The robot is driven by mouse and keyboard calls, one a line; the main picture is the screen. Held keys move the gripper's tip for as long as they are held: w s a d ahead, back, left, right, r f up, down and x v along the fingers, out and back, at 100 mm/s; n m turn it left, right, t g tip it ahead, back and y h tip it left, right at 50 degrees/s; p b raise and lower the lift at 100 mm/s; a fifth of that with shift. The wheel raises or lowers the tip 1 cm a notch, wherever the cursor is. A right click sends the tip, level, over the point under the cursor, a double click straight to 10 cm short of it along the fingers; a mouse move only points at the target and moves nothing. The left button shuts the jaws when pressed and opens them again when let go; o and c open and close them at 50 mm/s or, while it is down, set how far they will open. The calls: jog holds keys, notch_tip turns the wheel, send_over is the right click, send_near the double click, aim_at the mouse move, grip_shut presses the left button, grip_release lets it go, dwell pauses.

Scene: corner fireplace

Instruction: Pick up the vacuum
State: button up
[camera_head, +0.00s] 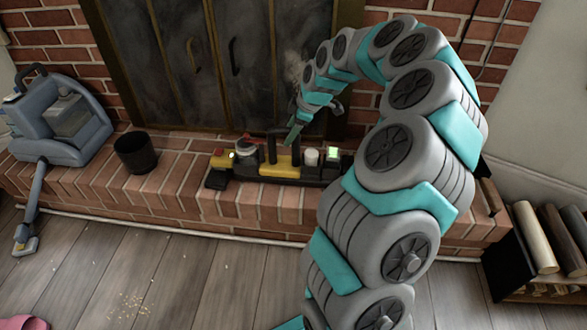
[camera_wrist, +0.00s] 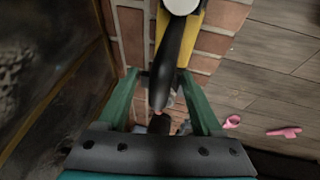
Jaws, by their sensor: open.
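A blue-grey vacuum (camera_head: 62,118) stands on the left end of the brick hearth, its hose and nozzle hanging down to the floor. My gripper (camera_head: 292,138) is far to its right, pointing down at a black and yellow toy-train-like object (camera_head: 280,166) on the middle of the hearth. In the wrist view my gripper (camera_wrist: 160,78) has its green fingers apart. A dark upright part (camera_wrist: 175,50) of that object shows between them; I cannot tell whether they touch it. The vacuum cannot be made out in the wrist view.
A black cup (camera_head: 136,152) stands between the vacuum and the train-like object. The dark fireplace doors (camera_head: 235,60) are behind. A log rack (camera_head: 535,245) stands at right. Crumbs (camera_head: 132,303) and a pink item (camera_head: 25,323) lie on the wooden floor, otherwise mostly clear.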

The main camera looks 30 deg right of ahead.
jog(key=x, duration=0.3)
jog(key=shift+a+f, duration=0.1)
jog(key=shift+f, duration=0.1)
grip_shut()
dwell(0.3)
jog(key=shift+r, duration=0.1)
dwell(0.7)
